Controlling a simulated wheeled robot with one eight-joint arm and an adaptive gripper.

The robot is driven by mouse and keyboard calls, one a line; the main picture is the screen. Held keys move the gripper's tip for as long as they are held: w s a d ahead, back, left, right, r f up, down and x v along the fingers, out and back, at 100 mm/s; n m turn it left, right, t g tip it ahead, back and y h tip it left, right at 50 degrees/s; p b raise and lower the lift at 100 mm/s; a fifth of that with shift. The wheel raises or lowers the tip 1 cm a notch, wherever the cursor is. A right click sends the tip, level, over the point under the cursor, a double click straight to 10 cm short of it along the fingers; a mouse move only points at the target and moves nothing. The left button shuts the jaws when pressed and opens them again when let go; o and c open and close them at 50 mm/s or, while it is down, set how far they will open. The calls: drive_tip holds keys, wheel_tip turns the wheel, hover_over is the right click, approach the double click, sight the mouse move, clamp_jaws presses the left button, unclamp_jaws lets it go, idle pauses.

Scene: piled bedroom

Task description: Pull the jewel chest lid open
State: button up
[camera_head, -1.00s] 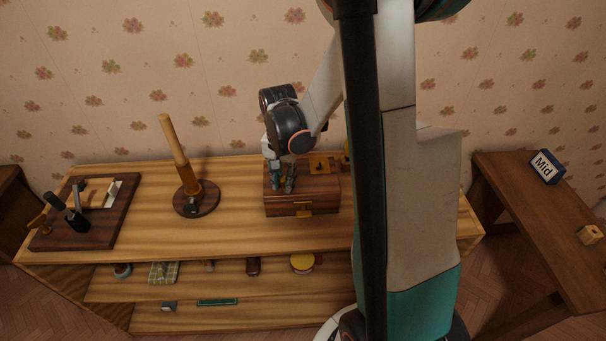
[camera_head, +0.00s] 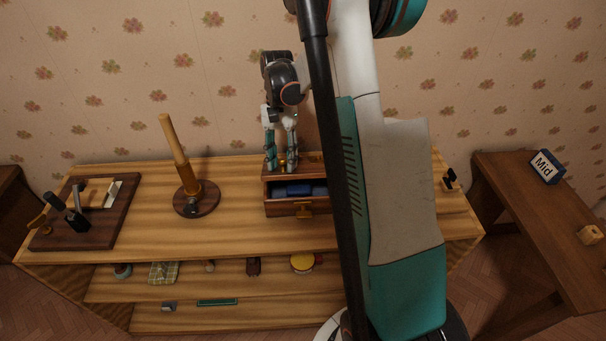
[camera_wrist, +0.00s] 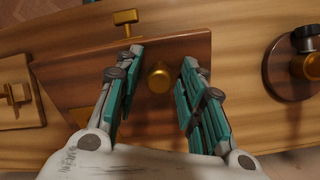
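The jewel chest (camera_head: 285,209) is a dark wooden box with a gold front handle (camera_head: 303,210), on the wooden shelf unit. Its lid (camera_head: 315,168) is partly raised, and blue contents (camera_head: 300,190) show in the gap below its front edge. My gripper (camera_head: 281,166) is over the lid's left part. In the wrist view, my gripper (camera_wrist: 158,88) has its teal fingers apart on either side of a gold knob (camera_wrist: 160,77) on the lid (camera_wrist: 180,54). Gaps show between knob and fingers. My arm hides the chest's right side in the head view.
A wooden pole on a round base (camera_head: 196,199) stands left of the chest. A dark framed board (camera_head: 91,233) lies farther left. The shelf top between pole and chest is clear.

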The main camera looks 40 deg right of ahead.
idle(0.3)
drive_tip(key=p+v, duration=0.3)
drive_tip(key=v, duration=0.4)
drive_tip(key=shift+p, duration=0.4)
idle(0.4)
drive_tip(key=shift+a, duration=0.1)
